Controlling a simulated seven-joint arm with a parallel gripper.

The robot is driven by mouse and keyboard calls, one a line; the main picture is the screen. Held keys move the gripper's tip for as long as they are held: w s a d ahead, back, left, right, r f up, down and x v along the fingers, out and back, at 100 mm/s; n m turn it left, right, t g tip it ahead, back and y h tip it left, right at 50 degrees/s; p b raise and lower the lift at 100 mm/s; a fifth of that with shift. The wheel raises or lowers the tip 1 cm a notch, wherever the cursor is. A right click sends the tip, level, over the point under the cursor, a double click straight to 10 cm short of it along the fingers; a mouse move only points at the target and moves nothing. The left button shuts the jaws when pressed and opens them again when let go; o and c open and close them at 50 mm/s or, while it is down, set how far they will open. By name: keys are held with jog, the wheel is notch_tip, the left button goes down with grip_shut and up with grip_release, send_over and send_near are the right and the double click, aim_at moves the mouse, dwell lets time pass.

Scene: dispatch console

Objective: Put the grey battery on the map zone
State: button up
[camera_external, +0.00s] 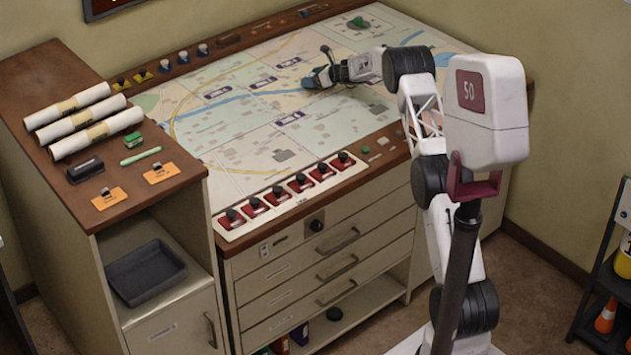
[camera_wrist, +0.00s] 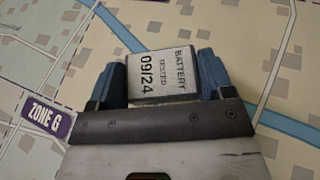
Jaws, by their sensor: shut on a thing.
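The grey battery (camera_wrist: 160,75) shows in the wrist view, with "BATTERY TESTED 09/24" printed on its pale face. My gripper (camera_wrist: 155,80) is shut on it, with one blue finger on each side. In the external view my gripper (camera_external: 318,75) is low over the map (camera_external: 240,153), near its middle, and the battery cannot be made out there. In the wrist view a purple "ZONE G" label (camera_wrist: 46,117) lies left of my gripper. I cannot tell whether the battery touches the map.
Red switch units (camera_external: 277,196) line the map's front edge. Rolled papers (camera_external: 95,132), a black stapler (camera_external: 85,170) and a pen (camera_external: 141,156) lie on the left cabinet. The map around my gripper is mostly clear.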

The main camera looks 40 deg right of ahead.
jog(key=shift+f, duration=1.4)
jog(key=shift+f, duration=0.15)
jog(key=o, duration=1)
jog(key=shift+r, duration=0.2)
jog(key=shift+s+d+r, duration=0.25)
jog(key=shift+s+r, duration=0.05)
jog(key=shift+s, duration=0.3)
jog(key=shift+v, duration=5.25)
jog(key=shift+a+r, duration=0.1)
